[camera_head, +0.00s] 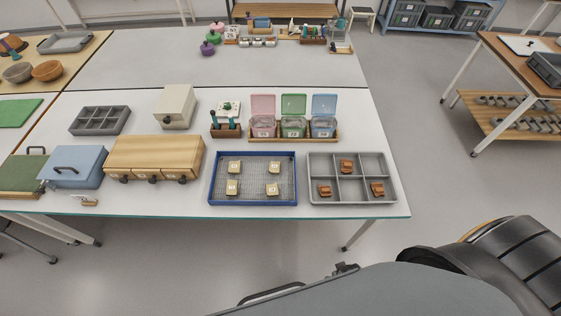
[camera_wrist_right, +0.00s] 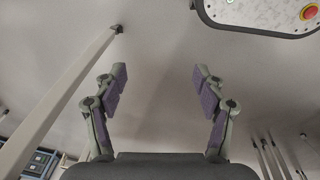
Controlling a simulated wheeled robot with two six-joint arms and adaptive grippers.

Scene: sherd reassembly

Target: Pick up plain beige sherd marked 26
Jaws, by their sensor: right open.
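Several plain beige sherds lie apart in a blue-rimmed tray (camera_head: 211,196) on the white table in the head view. They are at the back left (camera_head: 234,167), back right (camera_head: 272,167), front left (camera_head: 233,187) and front right (camera_head: 272,188). Each has a small dark mark on top, too small to read, so I cannot tell which is 26. My right gripper (camera_wrist_right: 158,78) is open and empty in the right wrist view, over bare floor, with no sherd near its fingers. My left gripper is out of view.
A grey divided tray (camera_head: 338,178) with three orange-brown sherds stands right of the blue tray. Behind are pink, green and blue lidded bins (camera_head: 293,125) and a tool holder (camera_head: 225,130). A wooden drawer box (camera_head: 153,157) stands to the left. A narrow table strip in front is clear.

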